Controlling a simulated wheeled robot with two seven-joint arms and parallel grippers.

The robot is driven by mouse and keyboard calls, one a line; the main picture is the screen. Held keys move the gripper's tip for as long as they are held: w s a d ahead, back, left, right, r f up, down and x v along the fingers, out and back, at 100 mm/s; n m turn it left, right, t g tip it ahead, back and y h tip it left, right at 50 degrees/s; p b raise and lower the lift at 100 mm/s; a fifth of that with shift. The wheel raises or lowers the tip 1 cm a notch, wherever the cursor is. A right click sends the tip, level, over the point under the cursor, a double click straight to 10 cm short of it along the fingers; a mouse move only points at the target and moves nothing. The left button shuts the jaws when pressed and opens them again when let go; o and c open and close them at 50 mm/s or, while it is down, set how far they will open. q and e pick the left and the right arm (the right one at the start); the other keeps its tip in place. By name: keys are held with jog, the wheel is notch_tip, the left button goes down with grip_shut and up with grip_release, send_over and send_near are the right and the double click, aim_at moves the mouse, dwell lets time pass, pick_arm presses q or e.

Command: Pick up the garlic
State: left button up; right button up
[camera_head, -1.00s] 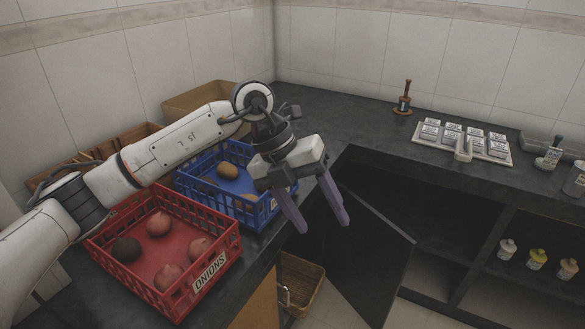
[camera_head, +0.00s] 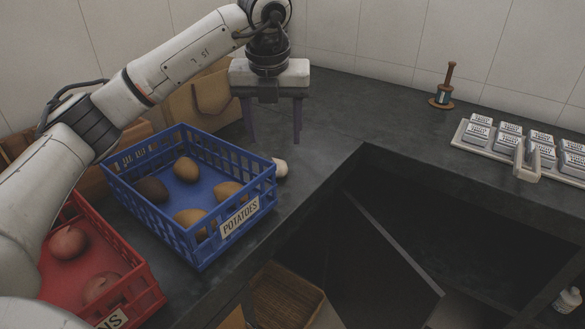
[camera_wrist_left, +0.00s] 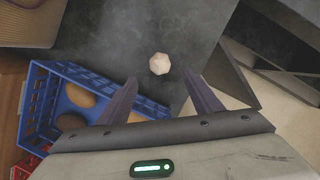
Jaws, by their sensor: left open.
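The garlic (camera_head: 280,167) is a small whitish bulb on the dark counter, just right of the blue crate's far right corner. It also shows in the left wrist view (camera_wrist_left: 159,64), beyond my fingertips and roughly between their lines. My left gripper (camera_head: 272,138) is open and empty, with its two purple fingers pointing down above the counter. In the head view it appears behind the garlic. In the left wrist view the fingers (camera_wrist_left: 162,80) are spread wide and apart from the garlic. My right gripper is not in view.
A blue crate of potatoes (camera_head: 237,222) stands close left of the garlic. A red crate (camera_head: 143,303) sits nearer. The counter's inner edge and an open cabinet door (camera_head: 385,262) lie to the right. A tray of labelled packets (camera_head: 527,160) and a wooden-handled item (camera_head: 445,88) are farther right.

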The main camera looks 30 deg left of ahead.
pick_arm(q)
send_over(277, 162)
jog(key=s, duration=0.2)
jog(key=f, duration=0.2)
jog(key=d+f, duration=0.1)
jog(key=f, duration=0.1)
jog(key=shift+f, duration=0.4)
jog(key=x, duration=0.5)
jog(key=shift+w+b, duration=0.2)
jog(key=shift+b, duration=0.2)
jog(key=shift+c, duration=0.3)
jog(key=c, duration=1.1)
